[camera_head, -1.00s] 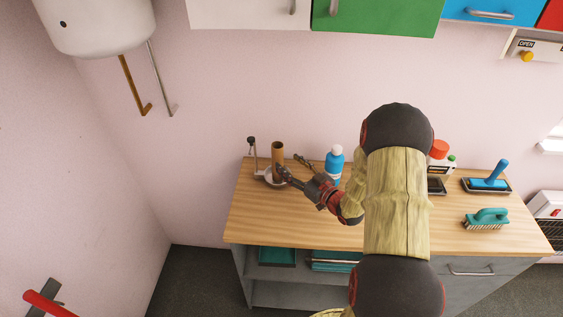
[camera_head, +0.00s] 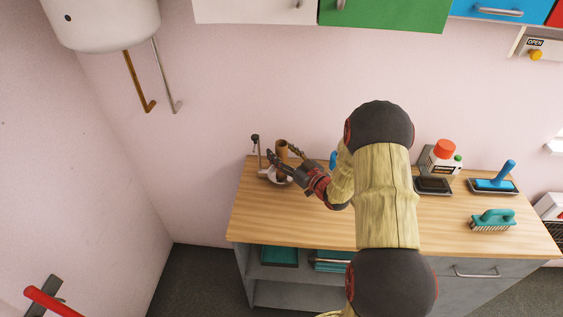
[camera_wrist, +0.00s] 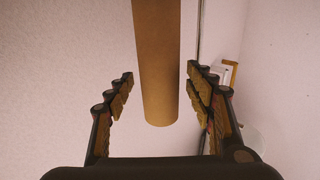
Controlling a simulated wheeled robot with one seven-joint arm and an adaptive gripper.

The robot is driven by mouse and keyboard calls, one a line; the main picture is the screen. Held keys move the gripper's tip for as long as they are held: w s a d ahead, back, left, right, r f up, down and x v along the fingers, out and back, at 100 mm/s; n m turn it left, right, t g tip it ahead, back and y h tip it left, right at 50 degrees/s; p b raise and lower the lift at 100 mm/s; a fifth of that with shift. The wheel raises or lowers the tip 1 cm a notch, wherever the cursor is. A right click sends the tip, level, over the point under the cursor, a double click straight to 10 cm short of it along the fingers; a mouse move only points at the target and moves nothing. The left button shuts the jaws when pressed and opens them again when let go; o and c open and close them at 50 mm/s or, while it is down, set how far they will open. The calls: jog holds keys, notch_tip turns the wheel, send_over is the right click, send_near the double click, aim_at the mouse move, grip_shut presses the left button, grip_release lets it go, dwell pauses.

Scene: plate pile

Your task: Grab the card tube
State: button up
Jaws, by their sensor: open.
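The card tube (camera_head: 282,146) is a brown cylinder standing upright on a white plate (camera_head: 286,181) at the left back of the wooden counter. In the wrist view the tube (camera_wrist: 156,70) hangs down from the top of the picture, between the two fingers. My gripper (camera_head: 282,157) is at the tube in the head view and partly covers it. In the wrist view my gripper (camera_wrist: 160,88) is open, with a gap between the tube and each finger.
A thin stand (camera_head: 257,150) rises just left of the tube. A blue bottle (camera_head: 333,160) is mostly hidden behind my arm. A red-capped container (camera_head: 442,160), a dark tray (camera_head: 433,185) and brushes (camera_head: 493,220) are at the right. The counter's front left (camera_head: 260,220) is clear.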

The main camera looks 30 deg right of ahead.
jog(key=shift+c, duration=0.8)
jog(key=c, duration=0.8)
